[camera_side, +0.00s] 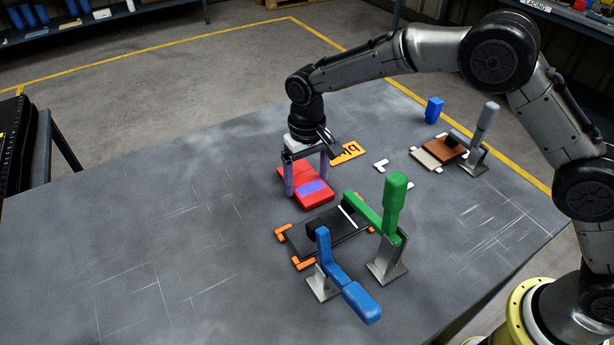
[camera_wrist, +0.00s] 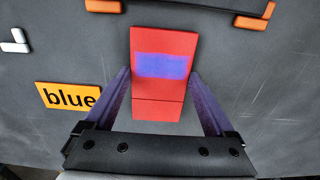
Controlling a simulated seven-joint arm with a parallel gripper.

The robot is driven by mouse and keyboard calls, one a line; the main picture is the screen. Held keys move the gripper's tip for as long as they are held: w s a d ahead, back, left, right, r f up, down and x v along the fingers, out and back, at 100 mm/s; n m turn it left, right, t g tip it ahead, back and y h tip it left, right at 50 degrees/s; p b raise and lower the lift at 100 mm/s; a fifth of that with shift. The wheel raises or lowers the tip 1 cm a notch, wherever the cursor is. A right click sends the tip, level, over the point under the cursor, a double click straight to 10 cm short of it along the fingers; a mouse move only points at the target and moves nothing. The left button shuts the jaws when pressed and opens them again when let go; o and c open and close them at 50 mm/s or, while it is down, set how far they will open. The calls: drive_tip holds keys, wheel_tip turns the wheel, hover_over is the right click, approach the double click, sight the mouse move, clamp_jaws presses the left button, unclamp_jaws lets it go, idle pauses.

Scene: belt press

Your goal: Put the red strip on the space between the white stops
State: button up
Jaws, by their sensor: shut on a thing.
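The red strip (camera_side: 319,199), with a blue-purple patch on top, is between the two purple fingers of my gripper (camera_side: 308,190), which are shut on its sides. It also shows in the wrist view (camera_wrist: 165,42), long axis running away from my gripper (camera_wrist: 161,75). It is low over the table; I cannot tell whether it touches. A white L-shaped stop (camera_side: 381,165) is right of the strip, with a small white stop (camera_side: 410,186) farther right.
An orange "blue" sign (camera_wrist: 67,96) lies beside the strip. A black bed (camera_side: 335,238) with orange stops (camera_side: 304,265) has blue (camera_side: 350,295) and green (camera_side: 393,210) clamps. A grey clamp (camera_side: 485,130) stands by a brown block (camera_side: 446,148). A blue block (camera_side: 434,110) stands behind. The left table is clear.

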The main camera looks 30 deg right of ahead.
sight(308, 184)
drive_tip(key=o, duration=1.4)
drive_tip(key=shift+c, duration=0.2)
wheel_tip(308, 184, up, 12)
drive_tip(key=shift+r, duration=0.15)
drive_tip(key=s+d+r+t, duration=0.3)
drive_tip(key=s+d+r, duration=0.8)
drive_tip(key=s+d, duration=0.25)
drive_tip(key=s+d+f+t, duration=0.1)
drive_tip(key=s+d, duration=0.3)
drive_tip(key=s, duration=0.5)
drive_tip(key=s+d+f+t, duration=0.1)
drive_tip(key=s+d+f, duration=0.3)
drive_tip(key=s, duration=0.5)
drive_tip(key=shift+s+f+t, duration=0.3)
drive_tip(key=shift+s, duration=0.05)
